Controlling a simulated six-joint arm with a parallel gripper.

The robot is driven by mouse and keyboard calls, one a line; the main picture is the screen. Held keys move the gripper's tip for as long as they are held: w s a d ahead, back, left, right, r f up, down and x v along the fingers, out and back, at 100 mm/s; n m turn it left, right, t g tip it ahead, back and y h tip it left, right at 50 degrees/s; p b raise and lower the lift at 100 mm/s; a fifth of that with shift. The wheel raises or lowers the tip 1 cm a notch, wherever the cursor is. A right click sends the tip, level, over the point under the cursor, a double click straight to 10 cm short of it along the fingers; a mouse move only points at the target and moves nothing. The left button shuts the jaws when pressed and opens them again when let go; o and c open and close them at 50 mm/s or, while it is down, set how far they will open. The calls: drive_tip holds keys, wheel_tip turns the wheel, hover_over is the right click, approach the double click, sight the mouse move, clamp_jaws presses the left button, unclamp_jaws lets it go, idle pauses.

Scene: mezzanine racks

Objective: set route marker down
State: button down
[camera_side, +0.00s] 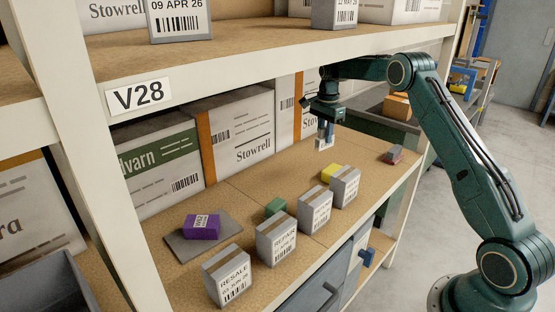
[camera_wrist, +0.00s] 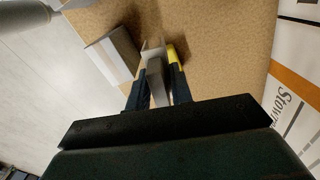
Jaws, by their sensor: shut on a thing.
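My gripper (camera_side: 326,130) hangs over the back right part of the shelf board, pointing down. It is shut on a small pale grey and white piece, taken to be the route marker (camera_side: 325,144), which is held above the board. In the wrist view the marker (camera_wrist: 154,65) sits between the two dark fingers (camera_wrist: 158,88). The marker's face is too small to read.
A purple block (camera_side: 202,226) lies on a grey mat (camera_side: 183,249). A red and grey block (camera_side: 394,155) lies at right. Stowrell cartons (camera_side: 240,135) line the back.

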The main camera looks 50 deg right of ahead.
drive_tip(key=w+a+r+n, duration=0.1)
drive_tip(key=w+a+r, duration=0.2)
drive_tip(key=w+a, duration=0.5)
drive_tip(key=a, duration=0.2)
drive_tip(key=shift+a+r+n, duration=0.3)
drive_tip(key=shift+a+r, duration=0.1)
drive_tip(key=shift+f, duration=0.1)
wheel_tip(320, 180, down, 16)
drive_tip(key=shift+r, duration=0.25)
drive_tip(key=shift+f, duration=0.1)
drive_tip(key=shift+f, duration=1.85)
drive_tip(key=shift+f, duration=0.15)
drive_tip(key=c, duration=1.2)
unclamp_jaws()
drive_tip(key=shift+c, duration=0.2)
